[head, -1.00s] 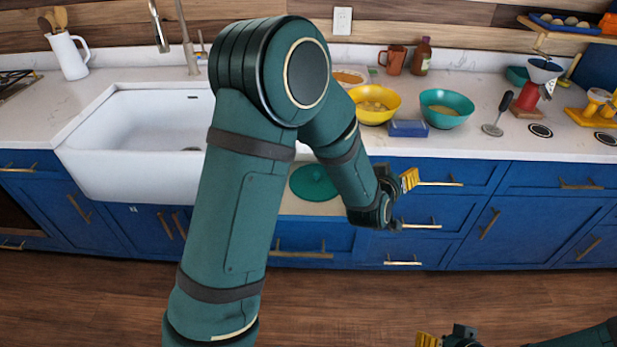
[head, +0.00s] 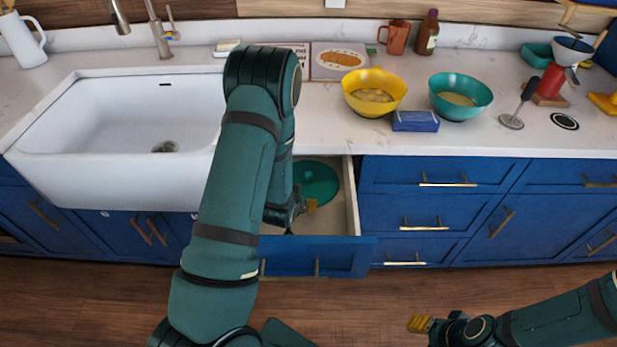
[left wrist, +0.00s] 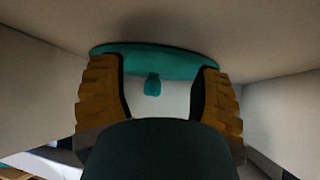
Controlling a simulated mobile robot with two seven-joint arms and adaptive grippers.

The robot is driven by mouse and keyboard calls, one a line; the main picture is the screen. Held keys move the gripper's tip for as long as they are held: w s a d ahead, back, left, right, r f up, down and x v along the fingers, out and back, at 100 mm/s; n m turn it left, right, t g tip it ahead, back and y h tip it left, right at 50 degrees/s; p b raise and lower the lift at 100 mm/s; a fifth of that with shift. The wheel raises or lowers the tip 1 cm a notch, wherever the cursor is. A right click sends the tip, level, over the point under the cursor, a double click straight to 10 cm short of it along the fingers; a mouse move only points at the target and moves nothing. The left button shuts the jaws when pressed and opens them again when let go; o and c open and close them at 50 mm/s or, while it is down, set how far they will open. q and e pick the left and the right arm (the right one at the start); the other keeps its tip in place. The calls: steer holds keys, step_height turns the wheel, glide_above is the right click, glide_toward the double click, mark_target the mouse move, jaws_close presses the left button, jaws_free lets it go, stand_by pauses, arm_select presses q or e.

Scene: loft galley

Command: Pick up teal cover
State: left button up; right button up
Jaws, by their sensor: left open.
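The teal cover (head: 318,181) is a round lid lying in an open drawer (head: 354,200) below the counter. My left arm hides part of it. In the left wrist view the teal cover (left wrist: 180,62) lies beyond the fingertips, with its small teal knob (left wrist: 152,84) between them in the picture. My left gripper (head: 308,206) is inside the drawer area at the lid's near side. The left wrist view shows its two yellow fingers (left wrist: 160,92) apart and empty. My right gripper (head: 420,324) is low at the front right, away from the drawer; its opening cannot be made out.
The drawer's walls stand close on both sides of my left gripper. On the counter above are a yellow bowl (head: 374,92), a teal bowl (head: 460,96) and a blue box (head: 415,121). A white sink (head: 120,130) is at the left. The floor in front is clear.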

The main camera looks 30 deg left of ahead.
mark_target(308, 174)
arm_select(q)
steer(key=w+a, duration=0.1)
steer(key=w, duration=0.2)
steer(key=w+a, duration=0.1)
steer(key=w, duration=0.3)
steer(key=w+a+b, duration=0.1)
steer(key=w, duration=0.2)
steer(key=shift+w, duration=0.25)
steer(key=shift+w+a+f, duration=0.2)
steer(key=shift+w+f, duration=0.15)
steer(key=shift+w, duration=0.15)
jaws_close()
